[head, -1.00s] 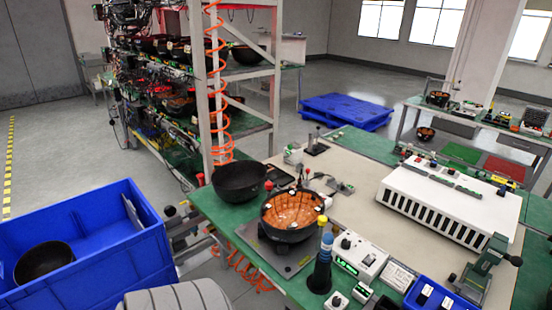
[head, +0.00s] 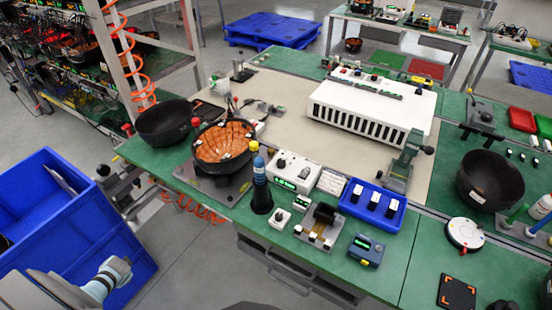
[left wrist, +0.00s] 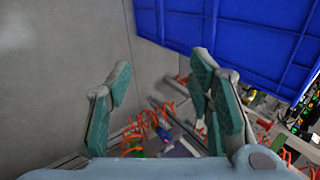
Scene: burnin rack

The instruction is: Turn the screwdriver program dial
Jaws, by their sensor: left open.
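A white screwdriver controller box (head: 293,172) with a green-lit display stands near the front edge of the green bench. A small dark knob, the program dial (head: 281,162), is on its top face. A blue screwdriver with a yellow end (head: 259,170) stands upright in a black holder just left of the box. In the left wrist view my left gripper (left wrist: 163,78) is open, with nothing between its teal-padded fingers. It points toward the floor and a blue bin, away from the dial. My right gripper is not in view.
An orange-lined bowl (head: 223,145) on a plate and a dark bowl (head: 165,122) stand left of the box. A blue tray (head: 372,205) and small devices sit to its right. A blue bin (head: 70,205) stands on the floor at left. The beige mat behind has free room.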

